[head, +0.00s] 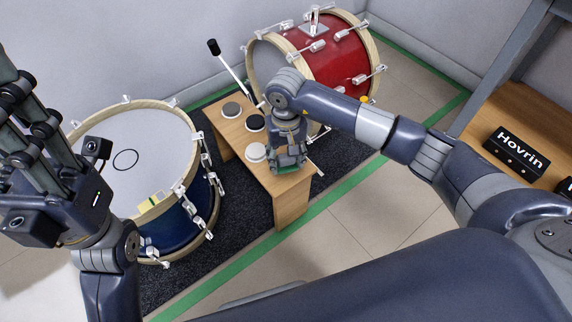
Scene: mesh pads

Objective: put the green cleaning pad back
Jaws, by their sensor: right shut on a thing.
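The green cleaning pad (285,171) shows as a thin green edge at the near right end of the small wooden bench (280,207). My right gripper (287,163) points down over it and is shut on it. The gripper hides most of the pad, and I cannot tell whether it touches the bench top. Three other round pads lie on the bench: a grey one (231,110), a black one (255,122) and a white one (256,152). My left gripper (18,100) is raised at the left edge, partly cut off, away from the bench.
A blue bass drum (165,235) with a white head stands left of the bench. A red drum (335,55) stands behind it. A mallet (230,68) leans up at the back. A wooden shelf (480,120) with a black Hovrin box (513,150) is at right.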

